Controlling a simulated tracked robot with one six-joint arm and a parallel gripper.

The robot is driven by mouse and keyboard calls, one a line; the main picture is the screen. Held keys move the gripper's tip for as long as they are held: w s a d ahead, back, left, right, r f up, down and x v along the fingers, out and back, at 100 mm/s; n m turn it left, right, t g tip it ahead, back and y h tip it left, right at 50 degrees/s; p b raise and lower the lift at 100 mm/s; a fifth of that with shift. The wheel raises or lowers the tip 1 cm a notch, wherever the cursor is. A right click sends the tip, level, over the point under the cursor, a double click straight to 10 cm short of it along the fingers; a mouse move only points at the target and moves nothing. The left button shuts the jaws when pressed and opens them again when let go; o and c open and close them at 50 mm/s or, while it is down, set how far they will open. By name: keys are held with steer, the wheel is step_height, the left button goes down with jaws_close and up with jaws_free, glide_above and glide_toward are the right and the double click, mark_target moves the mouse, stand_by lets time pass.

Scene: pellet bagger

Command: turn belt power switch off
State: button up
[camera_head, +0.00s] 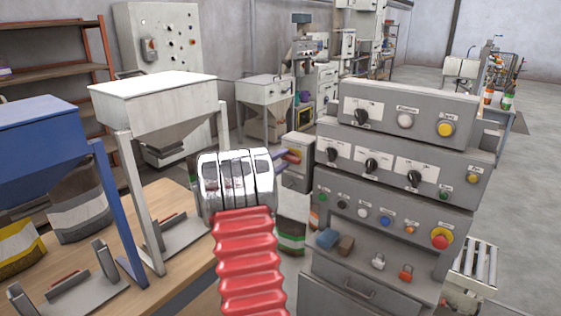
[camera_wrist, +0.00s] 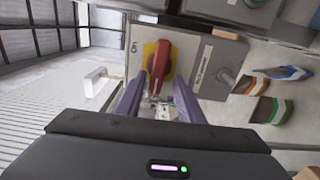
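The red switch handle (camera_wrist: 163,58) sits on a yellow plate on the front of a grey box (camera_wrist: 215,55). A label reading "ON" is left of it in the wrist view; the other label is too blurred to read. In the head view the grey box (camera_head: 297,172) stands left of the large control console, and the handle (camera_head: 291,156) is partly hidden by my fingers. My gripper (camera_head: 281,156) points at the handle. In the wrist view its two purple fingers (camera_wrist: 160,80) stand apart, with the handle at and between their tips. I cannot tell whether they touch it.
The grey control console (camera_head: 395,190) with knobs and buttons rises close to the right of my gripper. A white hopper (camera_head: 155,100) and a blue hopper (camera_head: 40,140) stand on the wooden table (camera_head: 180,195) at left. Several bags lie near the box in the wrist view.

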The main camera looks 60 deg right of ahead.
steer(key=shift+a+r, duration=0.1)
steer(key=shift+w+a, duration=0.15)
steer(key=shift+a, duration=0.3)
steer(key=w+a, duration=0.2)
steer(key=a, duration=1)
steer(key=shift+a, duration=0.3)
